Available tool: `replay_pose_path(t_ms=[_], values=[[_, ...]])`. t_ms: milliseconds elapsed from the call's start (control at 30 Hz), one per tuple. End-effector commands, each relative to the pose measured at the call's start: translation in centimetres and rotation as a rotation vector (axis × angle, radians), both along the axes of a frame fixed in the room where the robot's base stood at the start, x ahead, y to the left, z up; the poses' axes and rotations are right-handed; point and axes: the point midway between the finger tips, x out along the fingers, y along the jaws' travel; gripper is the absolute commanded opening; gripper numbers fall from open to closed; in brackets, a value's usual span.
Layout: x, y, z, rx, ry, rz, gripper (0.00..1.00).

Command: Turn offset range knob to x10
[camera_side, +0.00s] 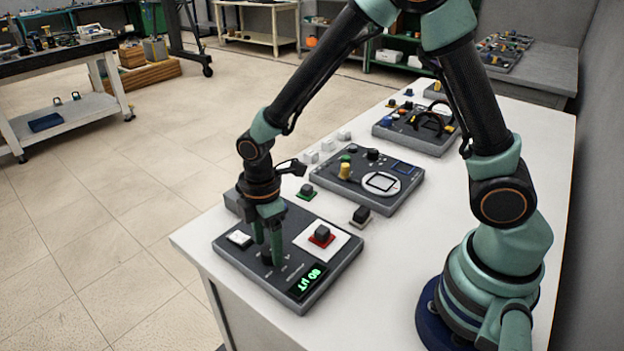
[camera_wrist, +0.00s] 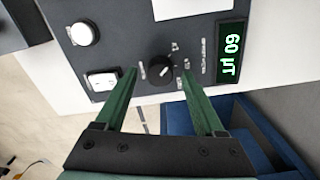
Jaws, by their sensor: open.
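The offset range knob appears to be the small round black knob (camera_wrist: 161,69) with a white mark, on a dark grey control panel (camera_wrist: 120,30). Small white markings surround it, too small to read. My gripper (camera_wrist: 159,76) is open, with one green finger on each side of the knob in the wrist view; contact is not clear. In the side view my gripper (camera_side: 268,250) points down over the nearest panel (camera_side: 322,248), and its fingers hide the knob. The panel's lit green display (camera_wrist: 229,54) seems to read 60 µT.
The same panel carries a white rocker switch (camera_wrist: 102,80), a round white button (camera_wrist: 82,34) and a red-based black button (camera_side: 321,235) on a white plate. A black knob block (camera_side: 361,215) and a second panel (camera_side: 367,181) stand farther back on the white table (camera_side: 400,255).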

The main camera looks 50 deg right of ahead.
Motion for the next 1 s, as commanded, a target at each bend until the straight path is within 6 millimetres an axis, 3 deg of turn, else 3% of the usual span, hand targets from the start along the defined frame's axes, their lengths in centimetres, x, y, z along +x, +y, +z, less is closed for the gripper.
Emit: replay_pose_path(t_ms=[333,367,533,1000], values=[[-0.02,0.0,-0.5,0.0,0.0,0.0,0.71],[-0.02,0.0,-0.5,0.0,0.0,0.0,0.67],[-0.02,0.0,-0.48,0.0,0.0,0.0,0.02],[-0.02,0.01,-0.46,-0.001,0.001,-0.093,0.0]])
